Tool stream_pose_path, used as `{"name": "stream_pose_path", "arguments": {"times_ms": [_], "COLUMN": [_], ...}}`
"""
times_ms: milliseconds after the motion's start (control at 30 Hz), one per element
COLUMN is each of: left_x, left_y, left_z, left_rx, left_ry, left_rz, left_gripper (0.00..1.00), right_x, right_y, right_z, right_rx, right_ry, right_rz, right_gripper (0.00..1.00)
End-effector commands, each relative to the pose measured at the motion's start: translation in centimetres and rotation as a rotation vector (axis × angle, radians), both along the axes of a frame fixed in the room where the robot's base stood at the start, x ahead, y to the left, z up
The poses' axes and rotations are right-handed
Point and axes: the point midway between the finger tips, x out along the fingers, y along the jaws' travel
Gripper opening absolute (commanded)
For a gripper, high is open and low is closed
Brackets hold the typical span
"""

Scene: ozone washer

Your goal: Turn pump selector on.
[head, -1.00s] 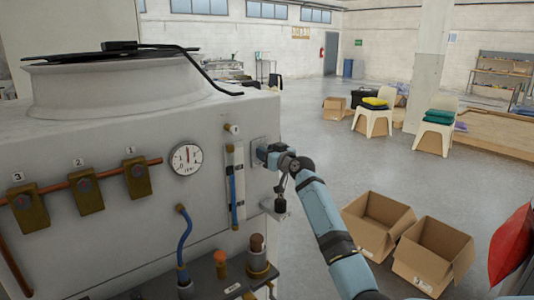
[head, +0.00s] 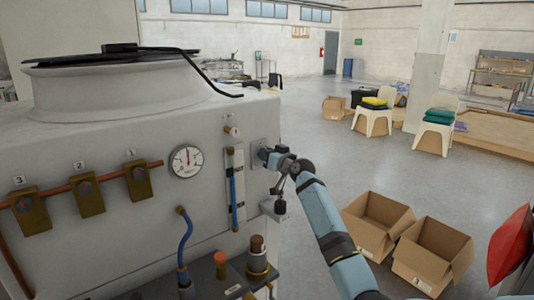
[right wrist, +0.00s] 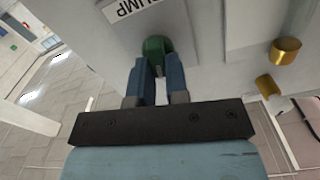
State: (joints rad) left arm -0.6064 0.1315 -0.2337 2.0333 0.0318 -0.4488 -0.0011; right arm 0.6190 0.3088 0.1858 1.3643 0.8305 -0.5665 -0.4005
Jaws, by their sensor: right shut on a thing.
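The pump selector is a rounded green knob (right wrist: 156,45) below a label reading "PUMP" (right wrist: 122,8) in the right wrist view. My right gripper (right wrist: 158,70) has its two blue fingers on either side of the knob and is shut on it. In the head view my right gripper (head: 264,154) reaches the right side of the machine's front panel, and the knob is hidden behind it. My left gripper is not in view.
The white washer (head: 120,210) carries a round gauge (head: 186,161), a blue tube gauge (head: 233,190) and several numbered brass valves (head: 88,190) left of my gripper. Open cardboard boxes (head: 434,255) stand on the floor at right.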

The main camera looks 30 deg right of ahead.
Motion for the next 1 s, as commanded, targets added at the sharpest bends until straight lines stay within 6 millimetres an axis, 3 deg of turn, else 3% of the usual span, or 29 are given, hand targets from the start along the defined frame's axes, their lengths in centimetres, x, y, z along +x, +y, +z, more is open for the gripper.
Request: {"name": "stream_pose_path", "arguments": {"times_ms": [1000], "left_x": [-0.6], "left_y": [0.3], "left_z": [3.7], "left_rx": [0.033], "left_ry": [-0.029], "left_rz": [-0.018], "left_gripper": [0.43], "right_x": [0.1], "right_y": [-0.8], "right_z": [-0.4], "right_rx": [0.955], "right_ry": [0.076], "right_rz": [-0.001], "right_gripper": [0.0]}}
